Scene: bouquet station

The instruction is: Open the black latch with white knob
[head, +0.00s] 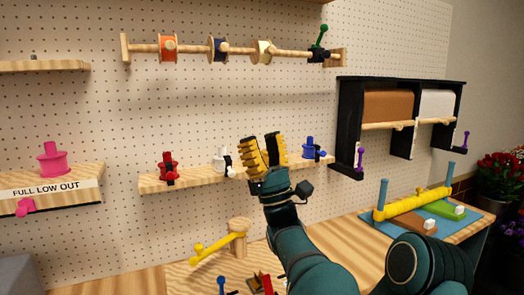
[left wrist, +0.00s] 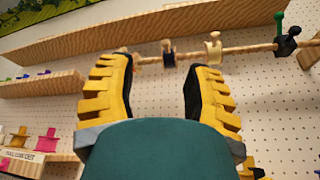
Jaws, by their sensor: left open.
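A black latch with a white knob (head: 229,170) appears at the front of the middle shelf, beside a white spool (head: 220,156) in the head view. It is small there, and its exact position is hard to tell. My left gripper (head: 262,142) is open and empty, with yellow ridged fingers pointing up, just right of the latch in the picture. It hides part of the shelf. In the left wrist view the open fingers (left wrist: 158,85) frame the pegboard and the upper rod; I cannot make out the latch there. My right gripper is not in view.
The middle shelf (head: 195,180) also holds red (head: 168,165) and blue (head: 311,148) spools. A rod above (head: 195,48) carries several spools and a green-knobbed black latch (head: 320,55). A black paper-roll rack (head: 345,130) stands right. A yellow-handled wooden post (head: 238,238) stands below.

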